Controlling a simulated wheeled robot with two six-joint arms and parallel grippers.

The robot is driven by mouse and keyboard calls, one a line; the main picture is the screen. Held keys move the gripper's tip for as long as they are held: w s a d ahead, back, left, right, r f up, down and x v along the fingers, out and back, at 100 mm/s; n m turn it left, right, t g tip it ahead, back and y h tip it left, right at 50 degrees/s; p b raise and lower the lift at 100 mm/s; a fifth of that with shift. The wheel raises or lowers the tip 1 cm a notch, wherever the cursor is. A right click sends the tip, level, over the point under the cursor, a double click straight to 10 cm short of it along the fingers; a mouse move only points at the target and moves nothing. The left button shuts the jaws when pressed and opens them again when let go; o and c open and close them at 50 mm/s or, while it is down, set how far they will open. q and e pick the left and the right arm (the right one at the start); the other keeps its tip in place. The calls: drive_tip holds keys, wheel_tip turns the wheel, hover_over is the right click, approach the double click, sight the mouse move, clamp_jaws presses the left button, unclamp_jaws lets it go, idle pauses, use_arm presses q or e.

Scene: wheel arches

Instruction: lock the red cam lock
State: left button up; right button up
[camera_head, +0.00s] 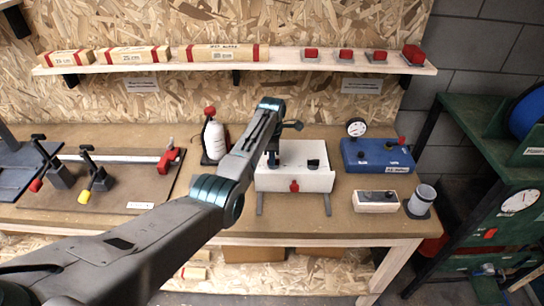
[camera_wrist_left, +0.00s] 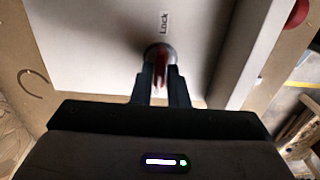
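The red cam lock (camera_wrist_left: 160,62) shows in the left wrist view as a red lever in a dark round seat, beside the printed word "Lock" on a pale panel. In the head view my arm and gripper hide it. The panel is the top of a white box (camera_head: 318,181) on the bench. My left gripper (camera_wrist_left: 160,96) points down at the lock, with a finger on each side of the lever. The fingers are close together and the lever fills the gap. In the head view the left gripper (camera_head: 273,160) is over the box's left part. My right gripper is not in view.
A black knob (camera_head: 313,164) is on the box's right part, and a red piece (camera_head: 294,186) is on its front. A white bottle (camera_head: 214,137) stands close left of my arm. A blue box with a gauge (camera_head: 376,156) and a small white box (camera_head: 375,201) stand right.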

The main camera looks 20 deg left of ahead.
use_arm(q)
clamp_jaws()
